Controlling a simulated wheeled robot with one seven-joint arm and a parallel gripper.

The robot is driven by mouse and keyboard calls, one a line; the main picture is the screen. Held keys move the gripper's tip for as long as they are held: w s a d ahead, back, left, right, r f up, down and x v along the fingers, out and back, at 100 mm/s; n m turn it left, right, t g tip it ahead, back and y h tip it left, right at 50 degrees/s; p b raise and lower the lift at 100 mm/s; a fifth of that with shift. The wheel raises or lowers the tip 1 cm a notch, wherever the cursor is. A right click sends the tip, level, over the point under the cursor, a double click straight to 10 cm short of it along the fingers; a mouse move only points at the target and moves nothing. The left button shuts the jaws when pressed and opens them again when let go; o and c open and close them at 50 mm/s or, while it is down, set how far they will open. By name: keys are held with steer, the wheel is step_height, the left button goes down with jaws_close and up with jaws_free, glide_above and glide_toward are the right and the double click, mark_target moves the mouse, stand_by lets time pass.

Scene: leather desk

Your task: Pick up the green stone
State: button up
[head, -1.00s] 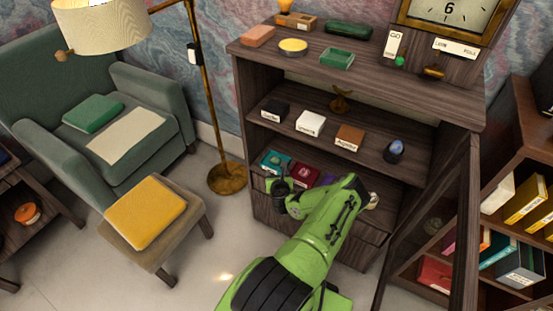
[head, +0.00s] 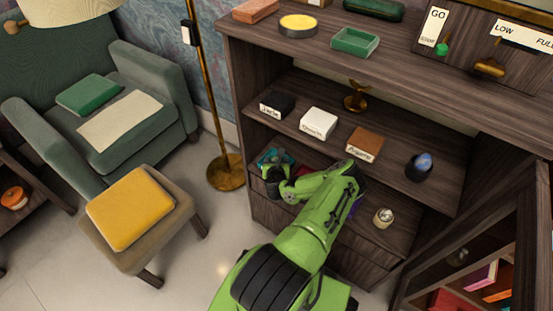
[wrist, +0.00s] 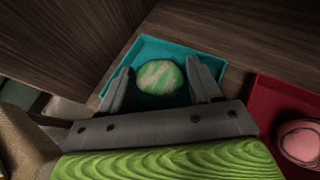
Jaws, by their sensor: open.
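The green stone (wrist: 160,77) is rounded, with pale streaks, and lies on a teal tray (wrist: 206,64) in the wrist view. My gripper (wrist: 160,86) is open, with one finger on each side of the stone; I cannot tell whether they touch it. In the head view my gripper (head: 271,176) is at the left end of the cabinet's lower shelf, over the teal tray (head: 275,156). The stone is hard to make out there behind my gripper.
A red tray (wrist: 262,100) with a pink stone (wrist: 300,140) lies to the right. The cabinet's side wall (wrist: 60,40) is close on the left. The middle shelf (head: 385,170) above holds several small labelled blocks and a blue stone (head: 425,163).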

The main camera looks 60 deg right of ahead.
steer(key=shift+a+r, duration=0.2)
steer(key=shift+r, duration=0.05)
steer(key=shift+f, duration=0.1)
steer(key=c, duration=0.7)
steer(key=shift+c, duration=0.7)
